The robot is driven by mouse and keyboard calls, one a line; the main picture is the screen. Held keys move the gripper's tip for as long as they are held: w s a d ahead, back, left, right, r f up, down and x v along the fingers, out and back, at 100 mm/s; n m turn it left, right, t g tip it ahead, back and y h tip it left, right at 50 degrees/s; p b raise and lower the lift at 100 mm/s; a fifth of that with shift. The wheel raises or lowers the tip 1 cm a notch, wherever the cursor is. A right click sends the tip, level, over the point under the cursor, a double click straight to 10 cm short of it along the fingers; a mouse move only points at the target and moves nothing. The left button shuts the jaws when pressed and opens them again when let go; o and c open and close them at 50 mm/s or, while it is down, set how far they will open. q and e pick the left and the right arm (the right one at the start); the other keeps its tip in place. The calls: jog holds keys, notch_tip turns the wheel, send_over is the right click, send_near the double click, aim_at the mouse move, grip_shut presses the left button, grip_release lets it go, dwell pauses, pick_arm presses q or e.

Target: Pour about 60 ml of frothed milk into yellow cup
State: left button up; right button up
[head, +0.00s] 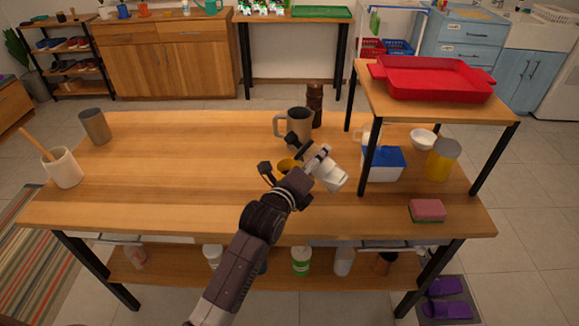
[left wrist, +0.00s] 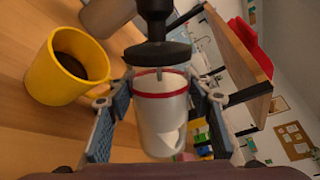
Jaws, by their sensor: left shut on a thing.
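My left gripper (head: 297,160) is shut on a white container (head: 330,175), which is tilted toward the lower right in the head view. In the left wrist view the container (left wrist: 160,120) shows a red band and a black part above it, between the finger pads. The yellow cup (head: 287,164) is partly hidden behind my gripper. In the left wrist view the yellow cup (left wrist: 62,78) stands left of the container, apart from it, with dark contents. I cannot see what the container holds. My right gripper is in neither view.
A grey mug (head: 299,124) and a dark brown grinder (head: 314,103) stand behind. A raised shelf (head: 400,108) bears a red dish (head: 435,82); a blue-and-white box (head: 383,165) and a yellow container (head: 440,162) stand below. A sponge (head: 427,210) lies at right. The table's left middle is clear.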

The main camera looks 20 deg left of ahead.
pick_arm(q)
jog(key=shift+r+n, duration=0.2)
jog(key=shift+n, duration=0.1)
dwell(0.4)
jog(key=shift+a+f+n+h+b, duration=0.3)
jog(key=shift+f+n+b, duration=0.1)
jog(key=shift+n+b, duration=0.35)
dwell(2.8)
